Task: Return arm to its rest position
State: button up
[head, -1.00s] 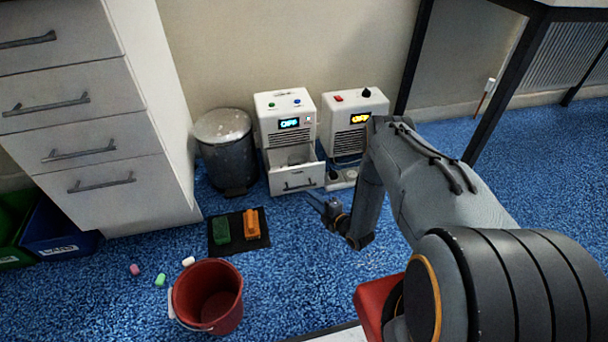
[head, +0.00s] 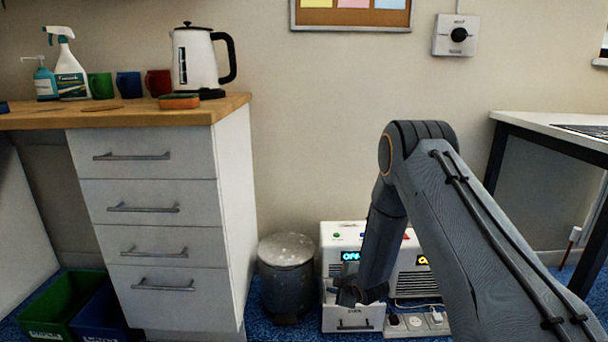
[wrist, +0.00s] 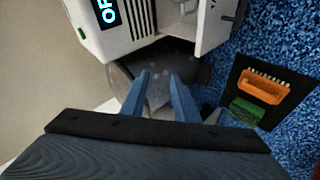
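My gripper (head: 350,292) hangs low at the end of my arm, in front of the left white machine (head: 340,238) in the head view. In the wrist view the two blue fingers of my gripper (wrist: 161,92) are spread apart with nothing between them. The grey bin (wrist: 128,85) shows behind the fingers. The white machine (wrist: 122,35) with its lit display is at upper left, and its open drawer (wrist: 215,22) is near the top. My arm hides part of the machines in the head view.
A black mat (wrist: 241,78) holds an orange brush-like piece (wrist: 262,88) and a green block (wrist: 247,110). The bin (head: 286,270) stands beside the drawer cabinet (head: 150,215). A table (head: 560,125) stands at right. Power sockets (head: 415,322) lie beside the open drawer.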

jog(key=s+a+r+m+g+h, duration=0.1)
jog(key=s+a+r+m+g, duration=0.15)
jog(key=s+a+r, duration=0.55)
jog(key=s+a+r+m+g+h, duration=0.1)
jog(key=s+a+r+m+g, duration=0.2)
jog(key=s+r, duration=0.85)
jog(key=s+r+m+g, duration=0.15)
jog(key=s+r, duration=0.25)
jog(key=s, duration=0.6)
jog(key=s+r+m+g, duration=0.1)
jog(key=s+r+m, duration=0.15)
jog(key=s, duration=0.75)
jog(key=s+r+m+g, duration=0.15)
jog(key=s+r, duration=0.35)
jog(key=s, duration=0.5)
jog(key=d+r+m+h+p, duration=0.1)
jog(key=d+r+m+p, duration=0.2)
jog(key=d+r+p, duration=0.7)
jog(key=d+r+m+p, duration=0.2)
jog(key=d+r+p, duration=0.8)
jog(key=r+p, duration=0.6)
jog(key=p, duration=0.5)
jog(key=shift+s+m+h+p, duration=0.25)
jog(key=shift+m+h+p, duration=0.1)
jog(key=shift+m+h, duration=0.05)
